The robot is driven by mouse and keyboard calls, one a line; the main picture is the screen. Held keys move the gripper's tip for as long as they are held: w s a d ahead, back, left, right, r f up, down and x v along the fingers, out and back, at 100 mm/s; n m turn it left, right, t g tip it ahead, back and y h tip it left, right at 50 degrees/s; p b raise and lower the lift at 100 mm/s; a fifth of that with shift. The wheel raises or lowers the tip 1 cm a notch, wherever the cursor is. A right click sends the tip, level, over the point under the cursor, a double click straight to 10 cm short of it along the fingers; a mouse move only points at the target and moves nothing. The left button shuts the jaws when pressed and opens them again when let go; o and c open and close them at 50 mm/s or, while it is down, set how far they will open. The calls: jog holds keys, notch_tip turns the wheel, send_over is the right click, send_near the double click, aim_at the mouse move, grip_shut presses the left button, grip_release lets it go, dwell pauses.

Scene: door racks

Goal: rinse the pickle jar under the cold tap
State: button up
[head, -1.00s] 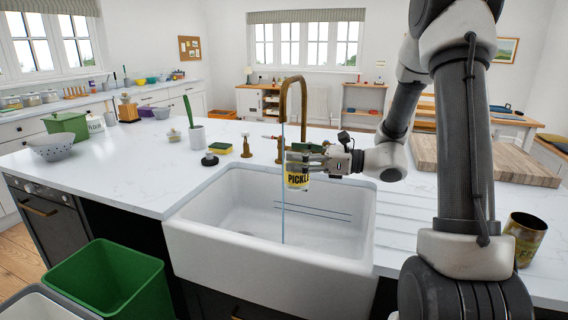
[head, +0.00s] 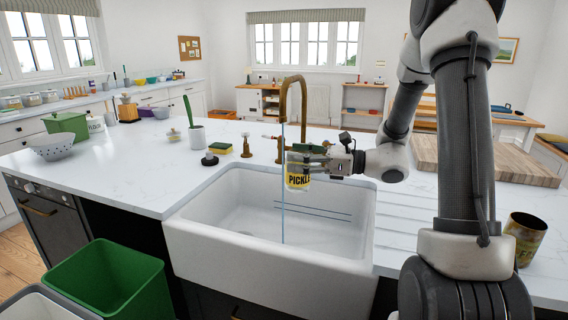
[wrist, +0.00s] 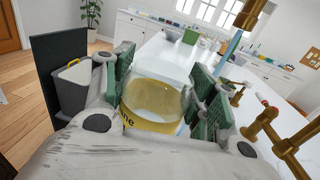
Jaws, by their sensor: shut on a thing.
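The pickle jar (head: 298,181) has a yellow label with black letters reading "PICKL". My gripper (head: 310,160) is shut on it and holds it above the white sink (head: 262,262). In the wrist view the jar (wrist: 158,95) is clear glass with a yellow band, between the green finger pads of my gripper (wrist: 165,95). The brass tap (head: 283,100) arches over the sink and a thin blue stream of water (head: 283,218) falls into the basin. In the head view the stream passes at the jar's left edge; I cannot tell whether it touches the jar.
A wooden board (head: 490,160) and a tin (head: 526,235) are on the right. A green bin (head: 105,285) stands below at front left.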

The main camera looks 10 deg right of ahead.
jog(key=shift+s+r, duration=0.1)
dwell(0.3)
jog(key=s+d+r, duration=0.1)
jog(key=s+r, duration=0.2)
jog(key=s, duration=0.1)
jog(key=shift+s+r, duration=0.35)
jog(key=shift+r, duration=0.05)
dwell(0.5)
